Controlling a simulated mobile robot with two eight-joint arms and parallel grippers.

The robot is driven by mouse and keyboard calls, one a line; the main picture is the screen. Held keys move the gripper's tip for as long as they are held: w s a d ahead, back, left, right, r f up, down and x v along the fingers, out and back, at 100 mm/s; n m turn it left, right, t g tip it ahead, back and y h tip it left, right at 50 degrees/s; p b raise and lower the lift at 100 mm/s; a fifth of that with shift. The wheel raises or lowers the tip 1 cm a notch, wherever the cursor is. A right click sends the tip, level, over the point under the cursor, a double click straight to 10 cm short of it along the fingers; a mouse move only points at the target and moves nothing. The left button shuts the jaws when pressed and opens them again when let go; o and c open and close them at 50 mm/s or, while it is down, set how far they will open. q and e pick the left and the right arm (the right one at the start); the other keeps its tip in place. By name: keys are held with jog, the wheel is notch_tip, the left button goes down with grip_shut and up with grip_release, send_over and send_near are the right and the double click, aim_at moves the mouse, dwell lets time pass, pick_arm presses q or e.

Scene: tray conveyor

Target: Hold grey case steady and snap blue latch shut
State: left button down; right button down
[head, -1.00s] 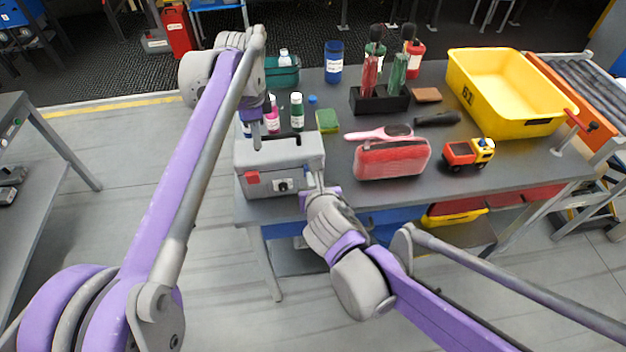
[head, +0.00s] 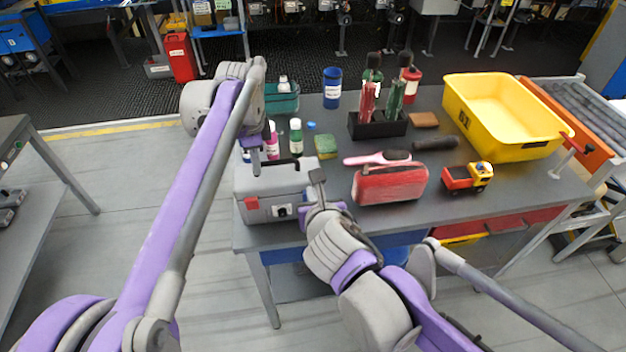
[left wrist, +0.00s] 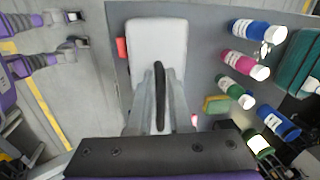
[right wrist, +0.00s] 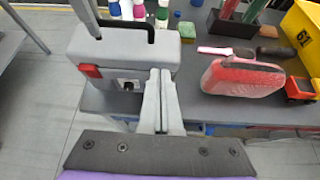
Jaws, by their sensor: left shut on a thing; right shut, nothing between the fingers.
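The grey case (head: 270,186) stands closed at the table's left front corner. Its black handle (left wrist: 159,85) is up, and my left gripper (head: 256,160) is shut on it from above. A red latch (head: 251,203) is on the left of the case's front; it also shows in the right wrist view (right wrist: 90,71). A small dark clasp (head: 283,211) sits right of it. I cannot make out a blue latch; my right gripper may hide part of the front. My right gripper (head: 317,174) is shut and empty, at the case's front right corner; I cannot tell whether it touches.
A red soft case (head: 390,185) and a pink brush (head: 378,158) lie right of my right gripper. Several bottles, such as a green one (head: 296,138), and a sponge (head: 326,146) stand close behind. A toy truck (head: 466,178) and yellow bin (head: 470,118) are further right.

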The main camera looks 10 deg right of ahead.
jog(key=r, duration=0.3)
jog(key=shift+w+r, duration=0.1)
jog(key=shift+w, duration=0.3)
pick_arm(q)
jog(key=c, duration=0.8)
grip_release()
jog(key=shift+o, duration=0.2)
jog(key=shift+r, duration=0.1)
